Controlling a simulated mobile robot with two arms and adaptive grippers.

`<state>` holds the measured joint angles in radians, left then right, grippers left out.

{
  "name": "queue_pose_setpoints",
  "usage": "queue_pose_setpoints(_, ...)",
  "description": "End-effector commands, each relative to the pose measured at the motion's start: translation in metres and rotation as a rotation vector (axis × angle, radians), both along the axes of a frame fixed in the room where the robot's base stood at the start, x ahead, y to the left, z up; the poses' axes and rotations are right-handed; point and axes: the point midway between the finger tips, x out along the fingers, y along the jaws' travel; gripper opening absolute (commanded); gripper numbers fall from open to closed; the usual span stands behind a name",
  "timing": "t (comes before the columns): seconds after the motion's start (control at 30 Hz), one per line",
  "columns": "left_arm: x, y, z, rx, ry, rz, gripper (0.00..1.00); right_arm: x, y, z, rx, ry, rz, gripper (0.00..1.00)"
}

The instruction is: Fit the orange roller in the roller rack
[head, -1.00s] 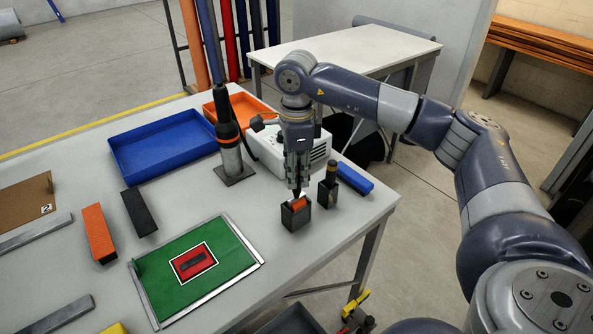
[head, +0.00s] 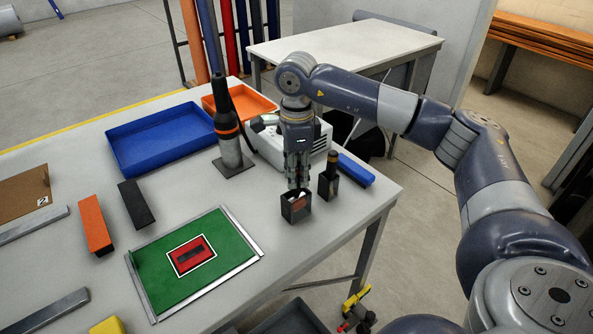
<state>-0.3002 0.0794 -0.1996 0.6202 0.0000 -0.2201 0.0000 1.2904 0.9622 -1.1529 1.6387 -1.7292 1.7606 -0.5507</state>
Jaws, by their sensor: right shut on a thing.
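My right gripper (head: 297,187) points straight down at a small dark open-topped box (head: 296,213) near the table's right edge. Its fingertips are at the box's mouth and partly hidden by it. A small orange piece (head: 298,203), which I take for the orange roller, shows inside the box, low and in shadow. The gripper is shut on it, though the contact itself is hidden. I take the dark box for the roller rack; whether the piece touches its bottom cannot be seen. My left gripper is not in view.
A dark block with an upright peg (head: 328,181) stands close right of the box, with a blue bar (head: 355,170) behind it. A white machine (head: 318,142) and an upright torch-like tool (head: 229,135) stand behind. A green board (head: 215,236) lies to the left.

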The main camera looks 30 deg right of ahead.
Motion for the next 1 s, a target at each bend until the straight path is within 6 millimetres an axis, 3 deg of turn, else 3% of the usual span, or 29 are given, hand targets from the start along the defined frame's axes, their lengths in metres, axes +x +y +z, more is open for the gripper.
queue_pose_setpoints(0.73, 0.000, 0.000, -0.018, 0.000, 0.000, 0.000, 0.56, 0.000, 0.000, -0.024, 0.000, 0.000, 0.000, 0.00)
queue_pose_setpoints(0.77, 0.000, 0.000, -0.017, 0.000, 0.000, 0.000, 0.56, 0.000, 0.000, -0.023, 0.001, 0.000, 0.000, 0.23)
queue_pose_setpoints(0.83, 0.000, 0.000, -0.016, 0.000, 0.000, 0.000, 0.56, 0.000, 0.000, -0.022, 0.001, 0.000, 0.000, 0.39)
queue_pose_setpoints(0.87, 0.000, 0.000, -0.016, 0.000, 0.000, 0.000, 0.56, 0.000, 0.000, -0.022, 0.001, 0.000, 0.000, 0.44)
queue_pose_setpoints(1.0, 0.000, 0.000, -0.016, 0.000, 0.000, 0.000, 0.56, 0.000, 0.000, -0.022, 0.000, 0.000, 0.000, 0.44)
